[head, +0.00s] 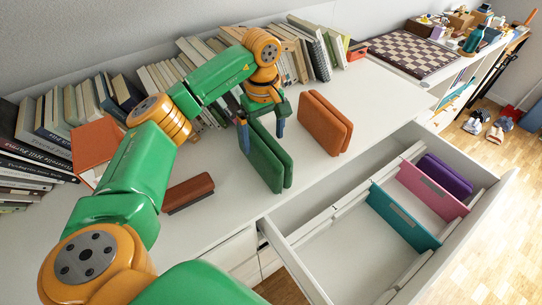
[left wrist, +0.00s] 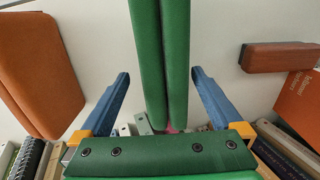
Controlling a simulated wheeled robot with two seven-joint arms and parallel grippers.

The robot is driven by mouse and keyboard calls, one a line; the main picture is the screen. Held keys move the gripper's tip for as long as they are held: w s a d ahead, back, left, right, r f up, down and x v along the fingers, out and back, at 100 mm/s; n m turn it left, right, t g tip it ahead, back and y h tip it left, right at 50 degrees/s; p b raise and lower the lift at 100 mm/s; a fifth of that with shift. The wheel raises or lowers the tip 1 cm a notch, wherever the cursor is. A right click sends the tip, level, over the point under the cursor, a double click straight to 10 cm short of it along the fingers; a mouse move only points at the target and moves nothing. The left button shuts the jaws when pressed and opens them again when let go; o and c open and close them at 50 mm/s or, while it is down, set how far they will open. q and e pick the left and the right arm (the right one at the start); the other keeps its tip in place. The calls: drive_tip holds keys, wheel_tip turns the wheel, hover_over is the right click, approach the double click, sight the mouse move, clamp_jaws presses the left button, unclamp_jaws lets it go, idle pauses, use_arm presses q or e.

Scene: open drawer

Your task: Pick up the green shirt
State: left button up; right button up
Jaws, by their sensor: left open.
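The green shirt (head: 264,158), a folded upright bundle with two layers, stands on the white top of the dresser. It also shows in the left wrist view (left wrist: 160,50), running down between my fingers. My left gripper (head: 262,133) is open above and around the upper part of the shirt. In the left wrist view its blue fingers (left wrist: 160,75) stand one on each side of the shirt, with gaps on both sides. My right gripper is not in view.
An orange folded bundle (head: 325,124) stands to the right, and a brown one (head: 188,192) lies to the left. Books (head: 160,78) line the wall. The open drawer (head: 300,262) holds a purple bundle (head: 445,175) plus pink (head: 432,190) and teal (head: 403,217) panels; its front-left part is empty.

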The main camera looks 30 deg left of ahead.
use_arm(q)
drive_tip(key=f, duration=0.3)
drive_tip(key=s+f+p, duration=0.1)
drive_tip(key=f, duration=0.1)
drive_tip(key=shift+d+f, duration=0.1)
drive_tip(key=shift+d, duration=0.15)
drive_tip(key=shift+w+f, duration=0.1)
drive_tip(key=shift+f, duration=0.15)
drive_tip(key=c, duration=0.4)
drive_tip(key=shift+r, duration=0.1)
drive_tip(key=c, duration=1.1)
drive_tip(key=shift+r, duration=0.1)
